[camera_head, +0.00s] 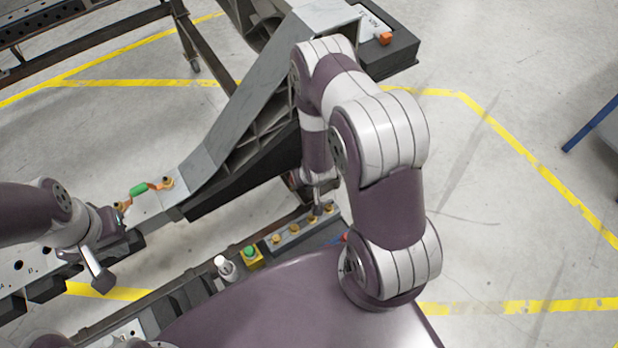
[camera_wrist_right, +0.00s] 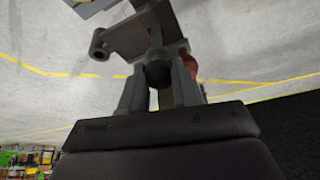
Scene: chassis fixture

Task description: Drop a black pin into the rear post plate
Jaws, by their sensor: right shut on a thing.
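My right gripper (camera_wrist_right: 158,78) is shut on a dark, rounded piece, the black pin (camera_wrist_right: 157,73), in the right wrist view. The fingers hide most of it. A grey metal plate with a short tube (camera_wrist_right: 135,38) lies just beyond the fingertips; I cannot tell whether it is the rear post plate or whether the pin touches it.
The long grey chassis beam (camera_head: 237,118) runs diagonally through the middle. A green and orange clamp (camera_head: 140,190) sits at its near end. A white peg (camera_head: 224,267) and a green button on a yellow box (camera_head: 251,255) stand on the front rail.

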